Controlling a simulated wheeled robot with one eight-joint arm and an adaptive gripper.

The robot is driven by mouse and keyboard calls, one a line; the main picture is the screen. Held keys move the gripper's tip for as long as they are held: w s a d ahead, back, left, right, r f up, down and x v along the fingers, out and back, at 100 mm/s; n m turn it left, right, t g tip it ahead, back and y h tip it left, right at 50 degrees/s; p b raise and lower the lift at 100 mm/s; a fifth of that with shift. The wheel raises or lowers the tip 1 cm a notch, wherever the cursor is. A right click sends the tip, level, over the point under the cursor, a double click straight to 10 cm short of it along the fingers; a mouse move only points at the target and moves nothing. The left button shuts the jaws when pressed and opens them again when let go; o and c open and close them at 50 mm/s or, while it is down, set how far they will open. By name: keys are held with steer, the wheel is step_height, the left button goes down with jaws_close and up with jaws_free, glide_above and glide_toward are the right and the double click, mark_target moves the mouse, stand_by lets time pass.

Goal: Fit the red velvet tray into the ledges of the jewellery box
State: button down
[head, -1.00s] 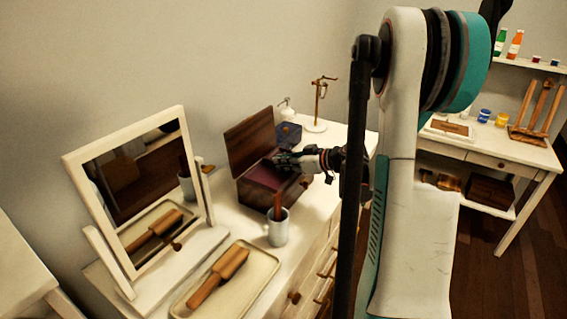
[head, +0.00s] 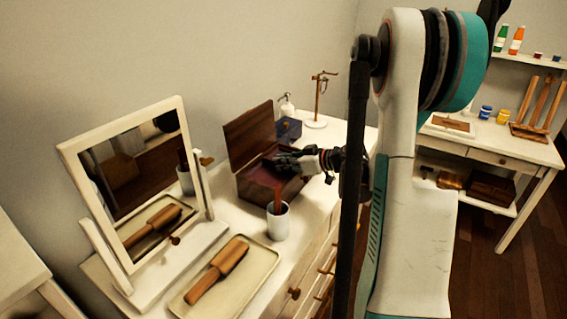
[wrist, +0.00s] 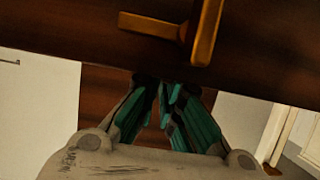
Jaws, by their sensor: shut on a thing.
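The jewellery box (head: 272,196) is dark brown wood and stands on the white dresser with its lid (head: 249,132) raised at the back. The red velvet tray (head: 258,179) shows as a dark red patch in the box opening, partly hidden by my gripper. I cannot tell whether it sits level on the ledges, which are hidden. My gripper (head: 284,162) is at the box opening, shut on the tray. In the wrist view my teal-lined fingers (wrist: 164,88) are close together below dark wood; the tray itself is not clear there.
A mug (head: 278,221) with a brown handle in it stands just in front of the box. A blue box (head: 289,129) and a jewellery stand (head: 318,100) are behind it. A mirror (head: 190,130) and a tray with a brush (head: 250,292) are to the left.

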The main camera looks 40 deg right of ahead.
steer(key=shift+f, duration=0.35)
steer(key=c, duration=1.7)
jaws_free()
steer(key=shift+s, duration=0.1)
steer(key=v, duration=1.2)
